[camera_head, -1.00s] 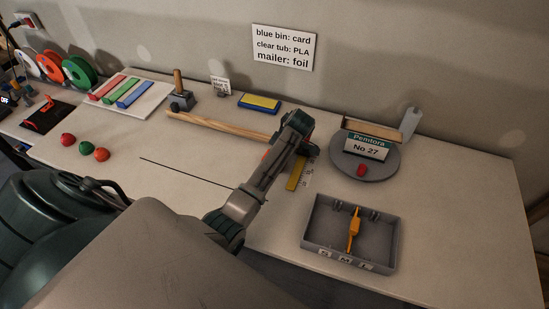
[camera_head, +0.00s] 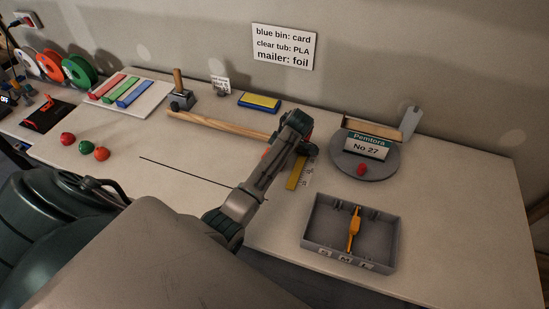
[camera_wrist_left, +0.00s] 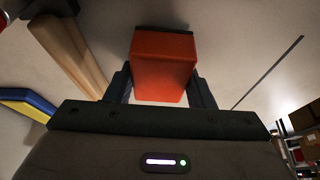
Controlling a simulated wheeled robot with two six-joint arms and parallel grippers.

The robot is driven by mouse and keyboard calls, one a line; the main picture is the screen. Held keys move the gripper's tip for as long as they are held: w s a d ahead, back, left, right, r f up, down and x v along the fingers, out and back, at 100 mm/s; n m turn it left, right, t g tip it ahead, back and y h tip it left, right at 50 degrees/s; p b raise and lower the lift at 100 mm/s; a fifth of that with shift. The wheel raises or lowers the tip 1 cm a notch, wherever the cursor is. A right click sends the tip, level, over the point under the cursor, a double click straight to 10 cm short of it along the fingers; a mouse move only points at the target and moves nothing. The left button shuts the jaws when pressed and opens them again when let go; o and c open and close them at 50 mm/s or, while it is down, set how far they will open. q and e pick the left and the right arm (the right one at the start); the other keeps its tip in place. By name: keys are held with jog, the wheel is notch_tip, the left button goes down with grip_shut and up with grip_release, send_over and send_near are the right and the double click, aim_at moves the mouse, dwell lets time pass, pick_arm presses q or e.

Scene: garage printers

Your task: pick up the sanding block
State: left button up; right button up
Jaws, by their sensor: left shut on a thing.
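The sanding block appears to be the orange-red block in the left wrist view (camera_wrist_left: 163,66), with a dark edge at its far end. My left gripper (camera_wrist_left: 163,84) is shut on it, one finger at each side. In the head view my left gripper (camera_head: 303,149) is over the middle of the table. The arm hides most of the block there; only a small orange-red patch shows beside the arm. I cannot tell whether the block touches the table. My right gripper is not in view.
A wooden-handled tool (camera_head: 220,125) and a yellow-and-blue block (camera_head: 259,102) lie behind my gripper. A yellow ruler (camera_head: 295,174) is close by. A round grey turntable (camera_head: 380,169) is to the right, with a grey tray (camera_head: 314,238) in front. A thin dark rod (camera_head: 185,170) lies left.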

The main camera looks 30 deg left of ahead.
pick_arm(q)
jog(key=shift+r, duration=0.4)
jog(key=shift+s+d+r+b, duration=0.15)
jog(key=shift+s+r+b, duration=0.05)
jog(key=shift+r+b, duration=0.3)
jog(key=shift+s+d+r+b, duration=0.1)
jog(key=shift+s+r+b, duration=0.05)
jog(key=shift+r+b, duration=0.3)
jog(key=shift+s+d, duration=0.45)
jog(key=shift+s, duration=0.25)
jog(key=s+d+p, duration=0.1)
jog(key=s+d, duration=0.1)
jog(key=s, duration=0.1)
jog(key=s+d+r, duration=0.1)
jog(key=s+d, duration=0.1)
jog(key=s, duration=0.2)
jog(key=s+d+p, duration=0.1)
jog(key=s+d, duration=0.1)
jog(key=s, duration=0.1)
jog(key=shift+s+d+r+p, duration=0.15)
jog(key=shift+r+p, duration=0.15)
jog(key=shift+r, duration=0.05)
jog(key=shift+s+d, duration=0.35)
jog(key=shift+s, duration=0.25)
